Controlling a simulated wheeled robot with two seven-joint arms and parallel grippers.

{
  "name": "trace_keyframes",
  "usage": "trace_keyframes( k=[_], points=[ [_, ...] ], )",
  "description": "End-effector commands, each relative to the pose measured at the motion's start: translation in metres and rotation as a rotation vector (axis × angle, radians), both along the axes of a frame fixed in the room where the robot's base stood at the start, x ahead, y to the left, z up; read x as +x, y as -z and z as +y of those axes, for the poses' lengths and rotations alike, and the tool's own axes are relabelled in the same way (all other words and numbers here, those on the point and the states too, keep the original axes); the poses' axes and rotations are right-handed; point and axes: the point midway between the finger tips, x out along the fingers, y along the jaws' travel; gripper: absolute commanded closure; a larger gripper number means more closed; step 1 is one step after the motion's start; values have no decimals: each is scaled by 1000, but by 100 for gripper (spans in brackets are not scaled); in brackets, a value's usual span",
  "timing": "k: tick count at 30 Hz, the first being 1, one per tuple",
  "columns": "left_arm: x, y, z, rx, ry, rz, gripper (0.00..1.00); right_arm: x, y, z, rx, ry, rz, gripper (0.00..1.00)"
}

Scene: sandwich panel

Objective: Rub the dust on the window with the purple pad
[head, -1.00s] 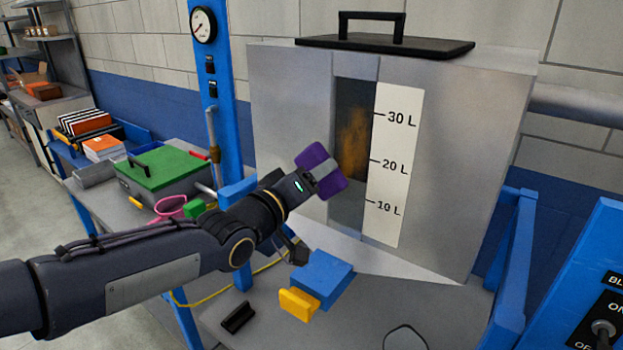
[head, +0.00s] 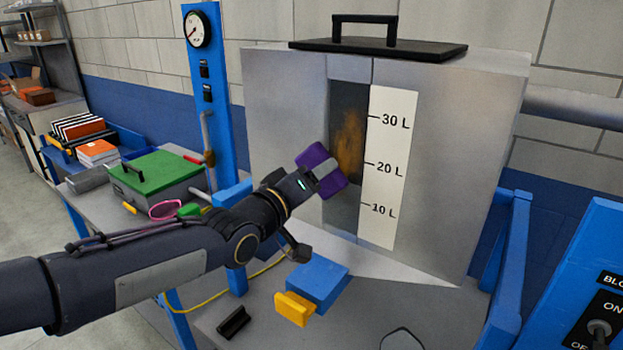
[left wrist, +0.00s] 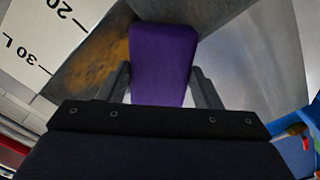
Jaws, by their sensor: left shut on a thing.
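My left gripper (head: 318,177) is shut on the purple pad (head: 314,157), which it holds tilted in front of the tank's window. The pad also shows between the fingers in the left wrist view (left wrist: 162,60). The window (head: 345,207) is a dark upright strip in the grey tank, left of a white scale marked 10 L to 30 L. Brown dust (head: 349,135) covers its upper middle; in the left wrist view the dust (left wrist: 92,62) lies just left of the pad. The pad overlaps the dust's lower end in the head view; I cannot tell whether it touches the glass.
A black lid with a handle (head: 380,47) tops the tank (head: 285,110). A blue post (head: 220,110) with a gauge stands to its left. A blue block with a yellow end (head: 316,282) lies on the bench below. A green-lidded box (head: 157,174) stands at left.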

Motion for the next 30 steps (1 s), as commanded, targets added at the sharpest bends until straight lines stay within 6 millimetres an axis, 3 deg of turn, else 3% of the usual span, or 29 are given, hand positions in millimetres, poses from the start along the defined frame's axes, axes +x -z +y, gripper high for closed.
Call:
trace_keyframes(
  k=[6,17,30],
  points=[
    [-13,4,-15,-2,4,-2,60,0,23,0,0,0,0,11],
    [-24,0,-30,0,1,0,60,0,21,0,0,0,0,11],
    [-43,-2,-60,0,4,2,60,0,-1,0,0,0,0,11]
  ],
)
